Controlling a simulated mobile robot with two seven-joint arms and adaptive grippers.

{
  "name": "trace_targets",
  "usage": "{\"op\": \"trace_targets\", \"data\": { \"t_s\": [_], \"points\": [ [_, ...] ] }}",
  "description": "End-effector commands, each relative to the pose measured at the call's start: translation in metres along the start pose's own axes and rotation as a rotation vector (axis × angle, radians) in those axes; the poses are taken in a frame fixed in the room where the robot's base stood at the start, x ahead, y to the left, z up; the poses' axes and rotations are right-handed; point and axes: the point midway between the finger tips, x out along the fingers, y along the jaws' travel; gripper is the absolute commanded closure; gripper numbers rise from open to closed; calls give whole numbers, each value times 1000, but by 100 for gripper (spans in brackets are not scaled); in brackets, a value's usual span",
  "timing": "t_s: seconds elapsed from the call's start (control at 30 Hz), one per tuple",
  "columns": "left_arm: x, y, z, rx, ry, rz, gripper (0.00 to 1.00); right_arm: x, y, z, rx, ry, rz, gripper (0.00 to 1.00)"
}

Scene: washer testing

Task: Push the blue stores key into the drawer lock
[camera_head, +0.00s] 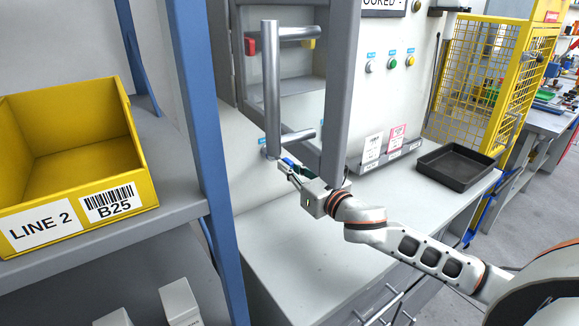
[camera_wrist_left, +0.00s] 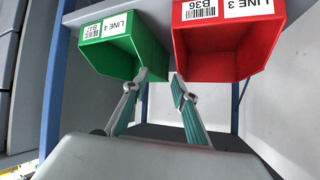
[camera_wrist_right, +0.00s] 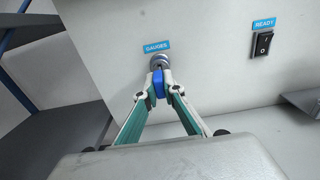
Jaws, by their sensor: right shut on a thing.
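The blue key (camera_wrist_right: 158,84) is pinched between the fingertips of my right gripper (camera_wrist_right: 160,86) in the right wrist view. Its front end meets the round metal lock (camera_wrist_right: 158,61) under the blue GAUGES label (camera_wrist_right: 157,47); how deep the shaft is cannot be told. In the head view my right gripper (camera_head: 287,169) reaches the pale panel behind the vertical bar handle (camera_head: 271,90), and the key is mostly hidden. My left gripper (camera_wrist_left: 160,80) shows only in the left wrist view, open and empty, before two bins.
A black switch (camera_wrist_right: 262,43) labelled READY is right of the lock. A black tray (camera_head: 456,168) lies on the bench (camera_head: 290,232). A yellow bin (camera_head: 80,135) and blue post (camera_head: 205,130) stand left. Green (camera_wrist_left: 122,42) and red (camera_wrist_left: 226,45) bins are near my left gripper.

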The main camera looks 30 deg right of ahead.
Motion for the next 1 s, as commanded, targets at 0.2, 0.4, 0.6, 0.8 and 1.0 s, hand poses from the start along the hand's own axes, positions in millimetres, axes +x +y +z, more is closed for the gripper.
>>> {"op": "trace_targets", "data": {
  "t_s": [0.2,0.4,0.6,0.8,1.0],
  "points": [
    [0,0,0,0,0,0,72,0,0,0,0,0,0,100],
    [0,0,0,0,0,0,72,1,0,0,0,0,0,100],
    [-2,-1,-4,0,3,-1,72,4,0,1,0,-1,0,100],
    [-3,-1,-8,1,6,-1,72,9,0,1,2,-1,1,100],
    [-3,-2,-8,1,6,-1,72,10,0,0,1,0,1,100]
  ]
}}
